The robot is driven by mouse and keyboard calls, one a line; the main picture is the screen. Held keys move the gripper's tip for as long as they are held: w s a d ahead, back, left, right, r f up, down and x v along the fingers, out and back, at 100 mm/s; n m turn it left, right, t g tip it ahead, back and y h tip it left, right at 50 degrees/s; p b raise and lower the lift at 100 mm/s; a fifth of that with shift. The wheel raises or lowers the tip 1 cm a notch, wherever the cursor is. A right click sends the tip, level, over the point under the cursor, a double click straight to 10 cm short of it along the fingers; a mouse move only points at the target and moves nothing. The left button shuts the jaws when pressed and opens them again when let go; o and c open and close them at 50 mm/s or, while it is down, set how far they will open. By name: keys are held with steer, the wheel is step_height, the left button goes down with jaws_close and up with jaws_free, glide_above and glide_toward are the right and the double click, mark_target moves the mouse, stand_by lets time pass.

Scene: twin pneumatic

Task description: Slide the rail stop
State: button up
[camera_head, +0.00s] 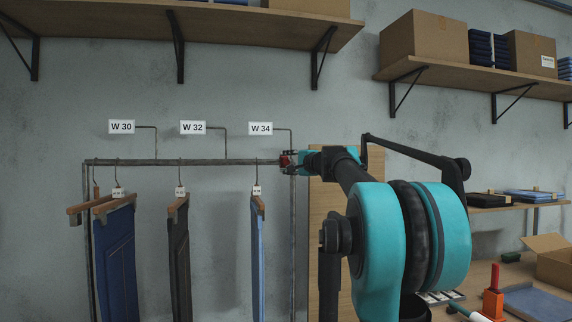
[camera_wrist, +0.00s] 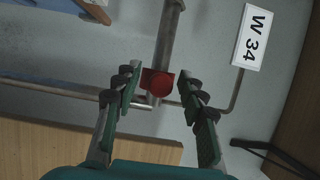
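The rail stop is a small red piece (camera_wrist: 158,84) on the grey rail (camera_wrist: 168,38), near the rail's end. My gripper (camera_wrist: 156,84) is open, with one green-padded finger on each side of the stop. Gaps show between the stop and both fingers in the wrist view. In the head view my gripper (camera_head: 292,160) is at the rail's right end, partly hiding the upright there.
Trousers on hangers (camera_head: 117,255) hang from the rail, the nearest being light blue jeans (camera_head: 257,260). Labels W 30, W 32 and W 34 (camera_head: 261,128) stand above the rail. A wooden board (camera_wrist: 70,150) is close to my gripper. The rail between the light blue jeans and the stop is clear.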

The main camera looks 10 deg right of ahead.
steer(key=v, duration=1.2)
stand_by(0.3)
steer(key=s+a+f+n+g, duration=0.3)
steer(key=a+f, duration=0.1)
steer(key=f, duration=0.8)
steer(key=s+a+f+n+g, duration=0.2)
steer(key=s+a+f, duration=0.15)
steer(key=f, duration=0.85)
steer(key=s+a+f+n+g, duration=0.3)
steer(key=a+f, duration=0.1)
steer(key=f, duration=0.8)
steer(key=s+d+f+n+g+h, duration=0.2)
steer(key=s+f+h, duration=0.1)
steer(key=s+f, duration=0.7)
steer(key=s+d+f+n+g+h, duration=0.2)
steer(key=s+f, duration=0.8)
steer(key=f, duration=0.6)
steer(key=shift+s+n+h, duration=0.25)
steer(key=shift+n+h, duration=0.45)
steer(key=shift+h, duration=0.3)
steer(key=shift+a, duration=0.1)
